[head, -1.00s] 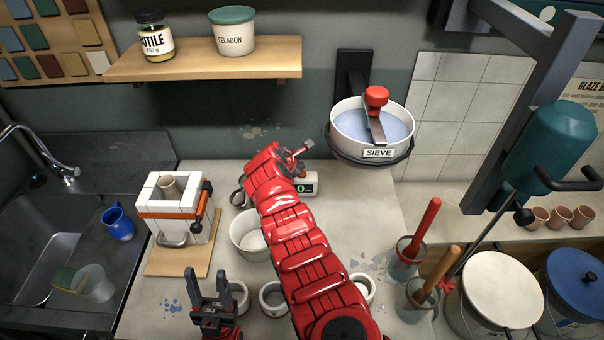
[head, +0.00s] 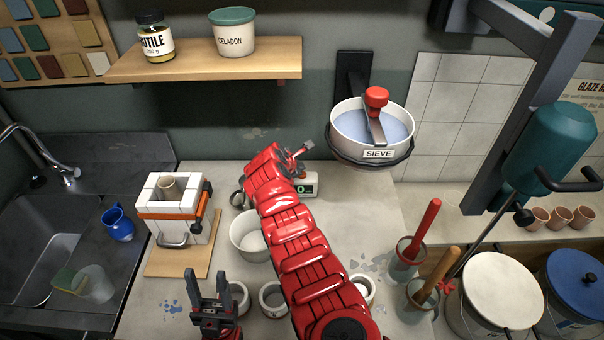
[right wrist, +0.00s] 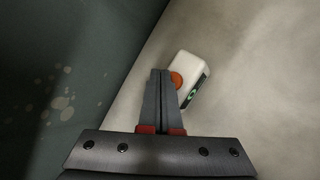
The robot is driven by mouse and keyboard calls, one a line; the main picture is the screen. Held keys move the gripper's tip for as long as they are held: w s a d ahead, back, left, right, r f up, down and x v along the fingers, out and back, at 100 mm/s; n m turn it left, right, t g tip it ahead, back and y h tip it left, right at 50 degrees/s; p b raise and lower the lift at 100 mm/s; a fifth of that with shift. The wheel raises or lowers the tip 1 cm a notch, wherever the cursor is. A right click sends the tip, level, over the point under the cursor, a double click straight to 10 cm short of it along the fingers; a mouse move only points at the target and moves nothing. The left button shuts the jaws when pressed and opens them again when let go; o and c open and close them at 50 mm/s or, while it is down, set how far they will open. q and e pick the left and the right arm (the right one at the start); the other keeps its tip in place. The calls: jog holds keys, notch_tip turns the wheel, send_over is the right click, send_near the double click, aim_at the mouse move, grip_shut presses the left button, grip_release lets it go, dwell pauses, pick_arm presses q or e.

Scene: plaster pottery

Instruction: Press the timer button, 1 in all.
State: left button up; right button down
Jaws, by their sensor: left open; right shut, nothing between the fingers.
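The timer (head: 308,185) is a small white box with a green-lit display, on the counter near the back wall, partly hidden behind my right arm in the head view. In the right wrist view the timer (right wrist: 194,68) shows its round orange button (right wrist: 176,79). My right gripper (head: 308,147) is shut and empty. In the right wrist view its fingertips (right wrist: 160,72) appear just left of the button, and one finger edge overlaps its side; I cannot tell whether they touch. My left gripper (head: 207,277) is open and empty over the front of the counter.
A white kiln-like box (head: 175,212) and a blue mug (head: 118,223) stand to the left. A white bowl (head: 250,236) and several small cups sit around my right arm. A sieve bucket (head: 350,138) hangs on the wall to the right of the timer.

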jog(key=shift+f, duration=0.15)
dwell(0.6)
jog(key=shift+f, duration=0.25)
jog(key=shift+f, duration=0.45)
dwell(0.8)
jog(key=shift+r, duration=0.1)
jog(key=shift+r+p, duration=0.65)
jog(key=shift+r, duration=0.1)
notch_tip(320, 180, up, 5)
jog(key=p, duration=0.5)
